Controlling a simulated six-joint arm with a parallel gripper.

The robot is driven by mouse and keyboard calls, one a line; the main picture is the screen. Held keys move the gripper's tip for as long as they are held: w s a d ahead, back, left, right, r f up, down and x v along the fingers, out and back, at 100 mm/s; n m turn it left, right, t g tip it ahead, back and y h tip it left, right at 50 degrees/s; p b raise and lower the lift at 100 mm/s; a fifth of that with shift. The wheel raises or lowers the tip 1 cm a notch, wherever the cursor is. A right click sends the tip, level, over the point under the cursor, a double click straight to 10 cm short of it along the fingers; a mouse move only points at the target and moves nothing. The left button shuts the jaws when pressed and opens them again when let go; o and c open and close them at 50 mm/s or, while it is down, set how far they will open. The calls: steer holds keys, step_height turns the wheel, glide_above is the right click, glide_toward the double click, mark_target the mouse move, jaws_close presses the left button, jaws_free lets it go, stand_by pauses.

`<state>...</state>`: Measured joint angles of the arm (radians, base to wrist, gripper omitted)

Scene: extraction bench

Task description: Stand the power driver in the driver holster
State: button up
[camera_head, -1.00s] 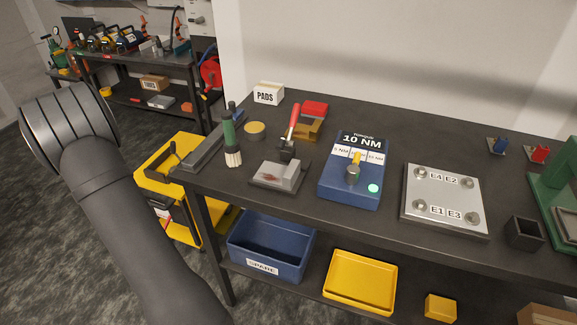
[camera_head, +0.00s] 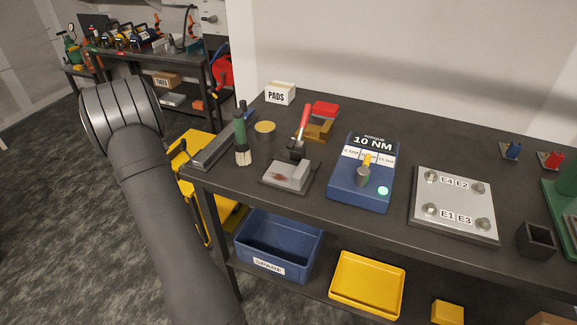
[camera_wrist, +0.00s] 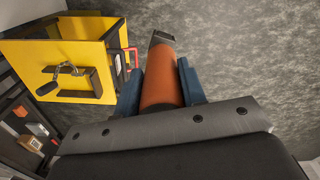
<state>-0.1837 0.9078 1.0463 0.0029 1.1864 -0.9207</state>
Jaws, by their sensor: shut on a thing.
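In the wrist view my gripper (camera_wrist: 159,75) has its blue fingers shut on an orange cylindrical body with a dark grey end, which looks like the power driver (camera_wrist: 160,84). The driver's dark end points away from the wrist, over grey carpet. The rest of it is hidden behind the gripper body. In the head view only my arm shows at the left; the gripper and driver are out of sight. A dark, square, open-topped cup (camera_head: 536,240) stands at the right front of the bench and may be the driver holster; I cannot be sure.
A yellow cart (camera_wrist: 75,60) with a black handle stands left of the bench. Blue and yellow bins sit below.

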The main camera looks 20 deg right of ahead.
steer(key=w+d+r+m, duration=0.3)
steer(key=d+r+m, duration=0.1)
steer(key=d+r, duration=0.7)
steer(key=w+d+r+m, duration=0.35)
steer(key=d+r, duration=0.55)
steer(key=d, duration=0.5)
steer(key=s+d+r+m, duration=0.1)
steer(key=s+d+m, duration=0.45)
steer(key=d, duration=0.85)
steer(key=s+d+r+m, duration=0.1)
steer(key=s+d+m, duration=0.2)
steer(key=s+d, duration=0.85)
steer(key=s+d+r+m, duration=0.2)
steer(key=s+d+m, duration=0.6)
steer(key=s+d, duration=1.65)
steer(key=s+d+m, duration=0.3)
steer(key=s+m, duration=0.1)
steer(key=s, duration=1.1)
steer(key=s+d+m, duration=0.4)
steer(key=s, duration=1.2)
step_height(320, 180, down, 7)
steer(key=s, duration=0.1)
steer(key=shift+a+m, duration=0.25)
steer(key=shift+m, duration=0.15)
steer(key=shift+s+f, duration=0.1)
steer(key=shift+f, duration=0.05)
